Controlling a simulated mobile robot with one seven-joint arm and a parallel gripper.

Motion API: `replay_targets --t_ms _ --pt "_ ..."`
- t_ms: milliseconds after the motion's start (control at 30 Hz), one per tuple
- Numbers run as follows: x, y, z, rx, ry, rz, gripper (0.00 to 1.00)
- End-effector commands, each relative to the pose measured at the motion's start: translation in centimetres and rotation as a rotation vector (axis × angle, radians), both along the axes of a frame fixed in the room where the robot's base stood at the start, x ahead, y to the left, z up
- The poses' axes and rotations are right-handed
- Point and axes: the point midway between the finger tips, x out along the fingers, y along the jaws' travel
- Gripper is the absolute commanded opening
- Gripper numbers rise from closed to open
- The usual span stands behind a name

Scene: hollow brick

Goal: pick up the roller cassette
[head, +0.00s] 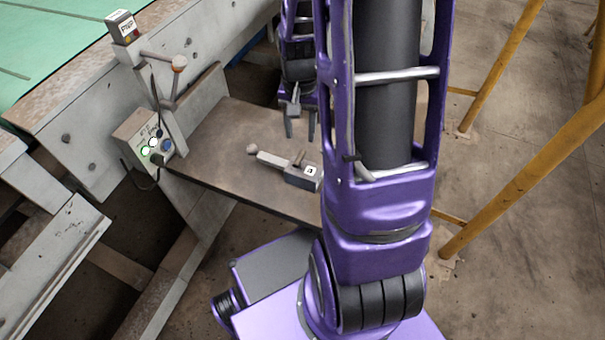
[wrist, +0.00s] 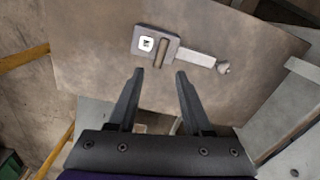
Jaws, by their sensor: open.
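The roller cassette (head: 302,177) lies flat on a brown metal shelf (head: 225,158). It has a grey block with a white label, a slot, and a pale bar ending in a round knob. In the wrist view the cassette (wrist: 158,46) lies beyond my fingertips, its block toward the left and its knob toward the right. My gripper (head: 300,130) is open and empty above the shelf, behind the cassette in the head view. In the wrist view my gripper (wrist: 159,74) shows both dark fingers apart, with the cassette not between them.
A control box (head: 148,142) with lit buttons and a lever with a round knob (head: 179,63) stand at the shelf's left end. A green-topped conveyor (head: 50,45) is behind. Yellow rails (head: 510,140) stand right. The shelf around the cassette is clear.

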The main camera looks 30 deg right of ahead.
Motion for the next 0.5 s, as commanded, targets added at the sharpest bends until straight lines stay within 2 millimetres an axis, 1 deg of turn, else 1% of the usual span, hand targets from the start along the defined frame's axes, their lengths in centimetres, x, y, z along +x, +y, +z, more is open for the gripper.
replay_targets --t_ms 33,100,200,367,500 --pt "-0.1 0.0 -1.2 0.002 0.004 -0.001 0.50" --pt "0.0 0.0 -2.2 0.001 0.002 -0.001 0.50" --pt "0.0 0.0 -3.1 0.000 0.000 0.000 0.50" --pt "-0.1 0.1 -4.0 0.000 0.000 0.000 0.50" --pt "-0.5 0.5 -6.1 0.002 0.004 0.001 0.50"
